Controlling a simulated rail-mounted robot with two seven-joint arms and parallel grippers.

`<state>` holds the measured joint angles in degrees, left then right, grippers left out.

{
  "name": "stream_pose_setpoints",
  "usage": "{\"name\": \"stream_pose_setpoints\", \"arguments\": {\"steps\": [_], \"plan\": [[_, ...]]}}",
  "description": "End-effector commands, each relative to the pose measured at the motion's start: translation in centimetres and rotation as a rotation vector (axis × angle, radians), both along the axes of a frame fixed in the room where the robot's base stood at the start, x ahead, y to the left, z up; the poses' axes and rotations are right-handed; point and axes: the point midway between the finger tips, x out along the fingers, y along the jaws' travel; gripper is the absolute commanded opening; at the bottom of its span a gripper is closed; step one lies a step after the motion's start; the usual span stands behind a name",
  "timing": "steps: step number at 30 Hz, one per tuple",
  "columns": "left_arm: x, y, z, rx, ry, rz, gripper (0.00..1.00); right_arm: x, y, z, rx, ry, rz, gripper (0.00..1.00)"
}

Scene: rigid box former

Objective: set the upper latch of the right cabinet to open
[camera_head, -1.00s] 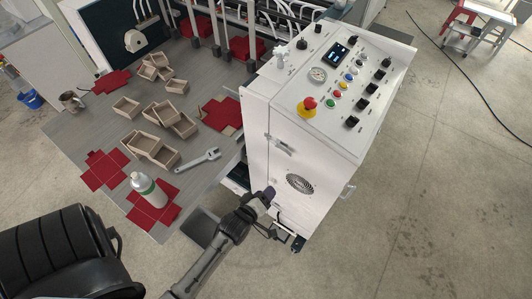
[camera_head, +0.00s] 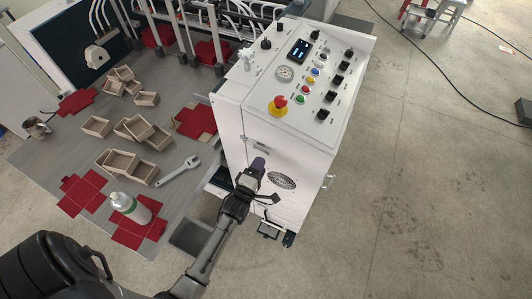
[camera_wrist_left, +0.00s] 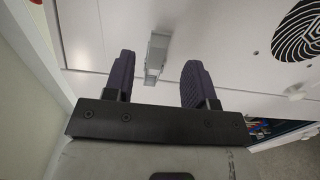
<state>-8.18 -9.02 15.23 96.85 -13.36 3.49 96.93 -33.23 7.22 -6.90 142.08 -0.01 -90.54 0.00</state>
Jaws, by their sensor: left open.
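The right cabinet (camera_head: 310,140) is a white box with a sloped control panel. Its upper latch (camera_head: 262,147) is a small grey metal piece on the front face, near the left edge. In the left wrist view the latch (camera_wrist_left: 157,52) is a grey block against the white door, seen in the gap between my fingers. My left gripper (camera_head: 258,164) is open, just below the latch in the head view. Its purple fingers (camera_wrist_left: 158,78) stand apart with nothing held. I see no clear contact with the latch. My right gripper is not in view.
A round black vent (camera_head: 282,181) is right of the gripper, and a red emergency stop (camera_head: 279,102) sits on the panel above. The table (camera_head: 60,160) at left holds small boxes, red blanks, a wrench (camera_head: 178,171) and a bottle (camera_head: 130,206). The floor at right is open.

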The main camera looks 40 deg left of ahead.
Motion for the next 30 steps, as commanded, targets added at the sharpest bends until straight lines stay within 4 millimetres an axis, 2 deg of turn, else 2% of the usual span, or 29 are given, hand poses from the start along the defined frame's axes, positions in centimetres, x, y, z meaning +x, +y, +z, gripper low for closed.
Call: {"name": "stream_pose_setpoints", "arguments": {"steps": [1, 6, 12, 25, 30], "plan": [[1.0, 0.3, 0.2, 0.001, -0.001, 0.0, 0.51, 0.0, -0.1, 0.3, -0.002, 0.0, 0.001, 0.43], [3.3, 0.9, 0.2, 0.0, -0.001, 0.001, 0.51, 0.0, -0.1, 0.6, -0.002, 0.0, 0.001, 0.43], [4.9, 1.4, 0.0, 0.002, 0.001, 0.0, 0.51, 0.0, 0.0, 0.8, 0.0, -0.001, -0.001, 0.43], [5.4, 1.6, 0.0, 0.001, 0.0, 0.001, 0.51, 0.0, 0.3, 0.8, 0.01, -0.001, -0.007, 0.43], [5.4, 1.6, 0.0, 0.001, 0.0, 0.0, 0.37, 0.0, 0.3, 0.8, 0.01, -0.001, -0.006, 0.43]]}}
